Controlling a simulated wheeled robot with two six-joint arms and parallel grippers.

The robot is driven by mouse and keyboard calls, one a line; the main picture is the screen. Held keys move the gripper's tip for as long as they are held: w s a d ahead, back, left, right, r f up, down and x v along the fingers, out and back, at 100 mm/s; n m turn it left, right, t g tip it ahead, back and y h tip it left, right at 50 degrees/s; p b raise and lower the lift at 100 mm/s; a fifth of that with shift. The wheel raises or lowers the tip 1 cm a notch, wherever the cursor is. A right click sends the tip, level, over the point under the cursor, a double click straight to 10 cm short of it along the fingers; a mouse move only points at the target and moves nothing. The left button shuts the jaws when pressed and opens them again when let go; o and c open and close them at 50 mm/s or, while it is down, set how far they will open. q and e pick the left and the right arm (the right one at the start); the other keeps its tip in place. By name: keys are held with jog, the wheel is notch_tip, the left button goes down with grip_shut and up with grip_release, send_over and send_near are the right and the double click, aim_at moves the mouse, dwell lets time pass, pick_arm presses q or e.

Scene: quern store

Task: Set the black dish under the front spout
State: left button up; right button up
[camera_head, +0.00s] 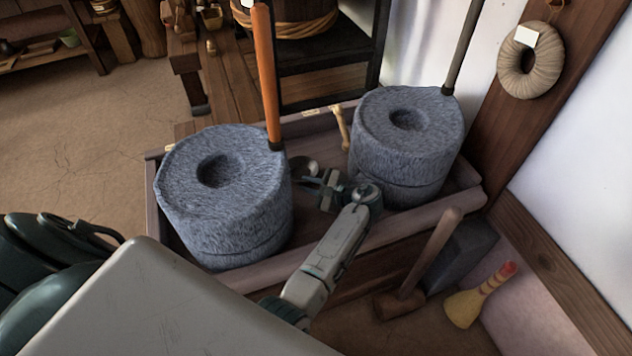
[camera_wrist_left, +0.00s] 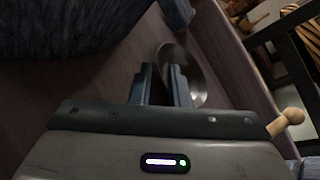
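A small round dark-grey, shiny dish (camera_head: 305,167) lies in the wooden trough between the two stone querns, beside the left quern (camera_head: 225,200). It also shows in the left wrist view (camera_wrist_left: 196,66), just beyond my fingers. My left gripper (camera_head: 324,188) is low between the querns, its fingers apart, with the dish's near edge showing at the gap between them. I cannot tell whether they touch it. A blue-grey piece (camera_wrist_left: 176,12) juts in above the dish in the wrist view; I cannot tell whether it is a spout. My right gripper is not in view.
The right quern (camera_head: 408,145) stands close to my forearm. Upright handles, one orange (camera_head: 265,75), rise from both querns. The trough's front wall (camera_head: 425,222) lies under my arm. A wooden mallet (camera_head: 420,270) and a brush (camera_head: 475,300) stand on the floor in front.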

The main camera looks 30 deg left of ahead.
pick_arm(q)
jog(key=shift+p+v, duration=0.4)
jog(key=shift+v, duration=0.95)
